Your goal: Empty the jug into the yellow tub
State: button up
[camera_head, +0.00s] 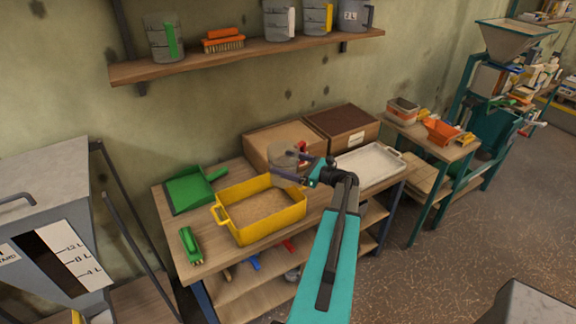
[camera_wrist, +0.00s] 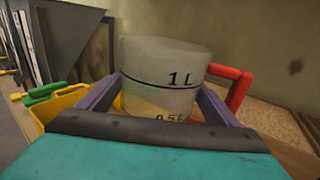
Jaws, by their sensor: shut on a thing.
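The jug (camera_head: 284,158) is a translucent grey measure with a red handle. In the wrist view the jug (camera_wrist: 165,75) shows 1 L and 0.5 L marks and looks close to upright, with a pale yellowish content low inside. My gripper (camera_head: 290,178) is shut on the jug, its purple fingers (camera_wrist: 160,105) on either side of the body. The yellow tub (camera_head: 272,232) stands on the bench and holds tan grains. The jug appears at the tub's back right corner; its exact height above it is unclear. Part of the tub (camera_wrist: 55,107) shows at left in the wrist view.
A green dustpan (camera_head: 190,190) and green brush (camera_head: 190,244) lie left of the tub. A shelf (camera_head: 250,52) with several jugs hangs above.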

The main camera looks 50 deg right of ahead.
jog(key=shift+r, duration=1.3)
jog(key=shift+a, duration=0.1)
